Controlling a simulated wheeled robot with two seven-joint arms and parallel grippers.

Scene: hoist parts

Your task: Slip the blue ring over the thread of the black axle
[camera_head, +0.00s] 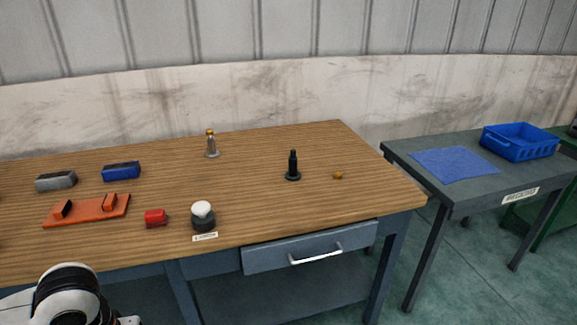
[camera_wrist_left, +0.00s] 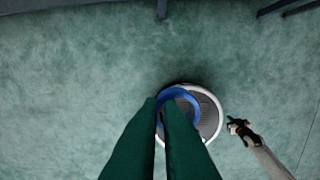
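The black axle (camera_head: 293,167) stands upright on the wooden workbench, right of its middle, with a wide foot and a narrower top. The blue ring (camera_wrist_left: 193,99) shows in the left wrist view at the tips of the green fingers of my left gripper (camera_wrist_left: 162,104). The fingers are closed on one side of the ring and hide part of it. The ring is away from the axle, with floor below it. In the head view only a white part of my left arm shows at the lower left. My right gripper (camera_wrist_left: 239,128) appears small and dark in the left wrist view; its opening is unclear.
The wooden workbench (camera_head: 250,180) also holds a small brass-coloured piece (camera_head: 338,175) right of the axle, a clear bottle-like item (camera_head: 211,144), a white-topped jar (camera_head: 203,214), a red block (camera_head: 155,217) and an orange fixture (camera_head: 88,210). A side table (camera_head: 468,190) carries a blue crate (camera_head: 520,148).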

